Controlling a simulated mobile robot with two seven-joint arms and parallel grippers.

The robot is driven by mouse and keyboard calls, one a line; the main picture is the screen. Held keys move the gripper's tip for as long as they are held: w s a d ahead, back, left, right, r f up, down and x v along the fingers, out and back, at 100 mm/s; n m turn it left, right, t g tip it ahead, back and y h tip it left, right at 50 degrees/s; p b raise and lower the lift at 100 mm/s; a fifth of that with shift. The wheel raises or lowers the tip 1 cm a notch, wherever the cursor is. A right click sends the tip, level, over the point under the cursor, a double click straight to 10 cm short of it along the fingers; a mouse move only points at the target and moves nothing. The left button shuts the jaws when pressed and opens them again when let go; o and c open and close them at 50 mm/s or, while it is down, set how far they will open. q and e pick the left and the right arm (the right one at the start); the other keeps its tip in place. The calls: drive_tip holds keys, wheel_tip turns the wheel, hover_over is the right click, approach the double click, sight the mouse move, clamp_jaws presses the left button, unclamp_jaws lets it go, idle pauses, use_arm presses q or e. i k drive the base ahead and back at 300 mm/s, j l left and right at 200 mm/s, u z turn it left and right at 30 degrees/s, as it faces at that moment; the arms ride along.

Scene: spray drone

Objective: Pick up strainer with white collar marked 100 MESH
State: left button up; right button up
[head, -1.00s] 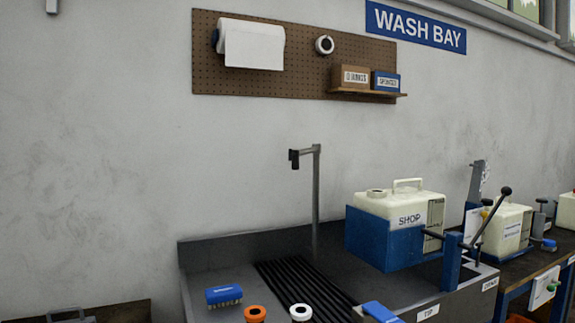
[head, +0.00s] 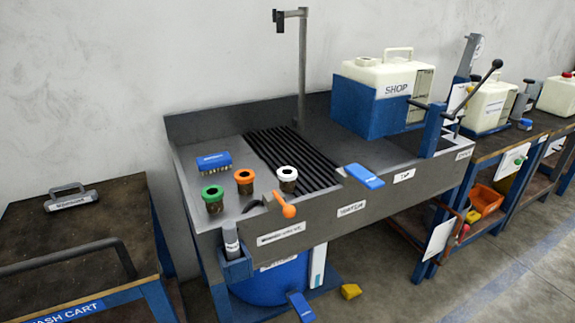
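In the head view, the strainer with a white collar (head: 287,180) stands upright on the wash bench, at the edge of the black slatted rack. An orange-collared strainer (head: 244,182) and a green-collared strainer (head: 213,199) stand to its left in a row. All have dark bodies and open tops. Any mesh marking is too small to read. Neither of my grippers shows in this view.
The grey wash bench (head: 178,165) has a raised rim. A blue brush (head: 214,161) lies behind the strainers and an orange-handled lever (head: 285,206) sits in front. The SHOP tank (head: 388,83) stands at the back right. A wash cart (head: 90,221) is at the left.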

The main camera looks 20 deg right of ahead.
sight(286, 175)
drive_tip(key=l+u, duration=0.1)
drive_tip(key=u, duration=0.9)
drive_tip(key=l+u, duration=0.35)
drive_tip(key=k+l+u, duration=0.1)
drive_tip(key=u, duration=0.25)
drive_tip(key=k+l+u, duration=0.15)
drive_tip(key=u, duration=0.2)
drive_tip(key=k+l+u, duration=0.55)
drive_tip(key=k+l, duration=0.1)
